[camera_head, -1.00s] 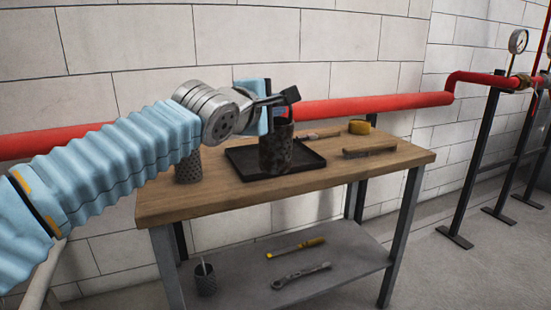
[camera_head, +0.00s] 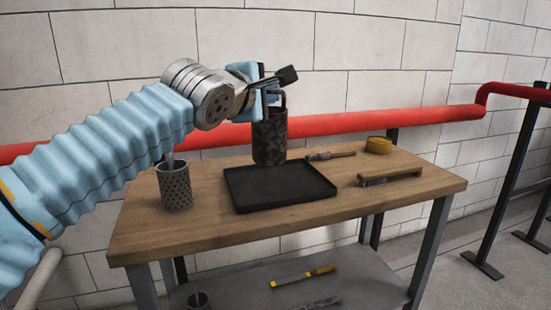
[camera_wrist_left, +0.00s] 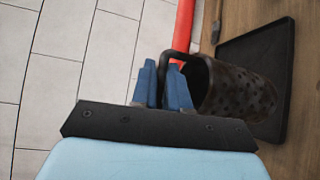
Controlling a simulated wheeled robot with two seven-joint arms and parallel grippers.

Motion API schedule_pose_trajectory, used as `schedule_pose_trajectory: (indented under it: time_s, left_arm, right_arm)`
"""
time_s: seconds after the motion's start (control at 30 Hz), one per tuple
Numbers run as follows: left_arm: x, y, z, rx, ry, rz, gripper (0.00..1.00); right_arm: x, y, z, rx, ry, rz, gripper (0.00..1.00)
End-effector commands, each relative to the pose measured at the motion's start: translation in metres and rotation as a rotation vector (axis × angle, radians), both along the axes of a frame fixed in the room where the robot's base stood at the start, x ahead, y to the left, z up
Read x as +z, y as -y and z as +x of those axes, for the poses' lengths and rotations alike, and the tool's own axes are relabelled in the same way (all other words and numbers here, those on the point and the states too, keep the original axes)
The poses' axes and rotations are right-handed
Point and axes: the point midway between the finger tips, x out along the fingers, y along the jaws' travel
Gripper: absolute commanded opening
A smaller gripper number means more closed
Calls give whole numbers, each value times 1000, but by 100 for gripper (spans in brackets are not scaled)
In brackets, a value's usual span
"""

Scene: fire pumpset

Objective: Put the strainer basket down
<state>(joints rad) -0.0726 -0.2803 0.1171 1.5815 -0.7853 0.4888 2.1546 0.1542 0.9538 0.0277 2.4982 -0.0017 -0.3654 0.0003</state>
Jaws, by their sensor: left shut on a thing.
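A dark, mottled, dirty strainer basket (camera_head: 269,138) hangs roughly upright from its handle in my left gripper (camera_head: 275,88). Its bottom shows at the back edge of the black tray (camera_head: 245,207); the exact height of any gap is hard to tell. In the left wrist view, the blue fingers of my left gripper (camera_wrist_left: 166,86) are closed at the handle loop, and the basket (camera_wrist_left: 236,94) lies to their right with the tray (camera_wrist_left: 284,60) behind it. A cleaner, perforated grey strainer basket (camera_head: 175,187) stands on the table left of the tray. My right gripper is not seen.
The wooden table (camera_head: 345,210) also carries a brush (camera_head: 390,175), a yellow roll (camera_head: 379,145) and a small tool (camera_head: 330,155). The tray is empty. A red pipe (camera_head: 375,122) runs behind the table. The lower shelf holds a yellow-handled tool (camera_head: 303,276).

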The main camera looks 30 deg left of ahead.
Motion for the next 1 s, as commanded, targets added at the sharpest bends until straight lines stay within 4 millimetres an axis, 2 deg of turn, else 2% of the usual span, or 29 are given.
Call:
schedule_pose_trajectory:
  time_s: [0.47, 0.5, 0.8, 1.0]
  left_arm:
    - [-33, -48, 69, -1, -4, 0, 0]
    - [-42, -51, 72, 1, -4, 2, 0]
    - [-76, -66, 94, 0, -2, 1, 0]
    - [-82, -70, 97, 5, 1, 5, 0]
  right_arm:
    - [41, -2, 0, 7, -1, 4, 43]
    - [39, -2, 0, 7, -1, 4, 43]
    - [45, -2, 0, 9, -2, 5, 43]
    - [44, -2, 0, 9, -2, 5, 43]
